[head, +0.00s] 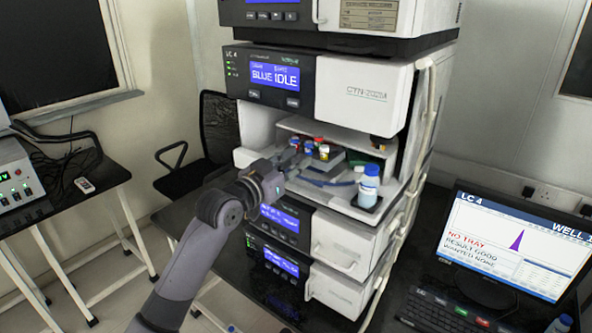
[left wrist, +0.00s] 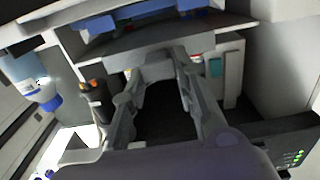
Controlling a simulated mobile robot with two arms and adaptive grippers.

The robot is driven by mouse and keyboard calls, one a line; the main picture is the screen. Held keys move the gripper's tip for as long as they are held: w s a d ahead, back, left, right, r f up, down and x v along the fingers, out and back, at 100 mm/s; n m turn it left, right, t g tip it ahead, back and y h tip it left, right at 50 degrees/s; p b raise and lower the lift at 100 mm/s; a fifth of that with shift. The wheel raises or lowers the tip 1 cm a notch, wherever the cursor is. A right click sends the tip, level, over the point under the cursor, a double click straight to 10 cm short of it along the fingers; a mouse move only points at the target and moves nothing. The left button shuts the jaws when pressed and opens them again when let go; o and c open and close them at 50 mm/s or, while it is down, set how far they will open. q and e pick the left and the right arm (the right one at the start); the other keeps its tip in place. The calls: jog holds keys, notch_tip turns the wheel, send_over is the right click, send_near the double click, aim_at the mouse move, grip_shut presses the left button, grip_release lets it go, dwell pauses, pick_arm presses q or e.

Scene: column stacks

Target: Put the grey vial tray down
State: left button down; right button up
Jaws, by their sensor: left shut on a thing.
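The grey vial tray (head: 336,158) is in the open bay of the column stack in the head view. Several vials with red, yellow and blue caps (head: 323,152) stand on it. My left gripper (head: 288,163) reaches into the bay from the left and is shut on the tray. In the left wrist view, its two fingers (left wrist: 158,78) stretch forward, with a grey part between their tips. I cannot tell whether the tray touches the bay floor. My right gripper is not in view.
Pale tubing (head: 424,130) runs down the stack's right edge. The monitor (head: 515,240) reads "NO TRAY". A black chair (head: 215,125) stands behind my arm.

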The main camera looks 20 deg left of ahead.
pick_arm(q)
notch_tip(320, 180, down, 2)
jog(key=shift+f, duration=0.25)
jog(key=shift+s+f, duration=0.1)
jog(key=shift+f, duration=0.1)
jog(key=c, duration=1.3)
grip_release()
jog(key=shift+f, duration=0.1)
jog(key=shift+p, duration=0.3)
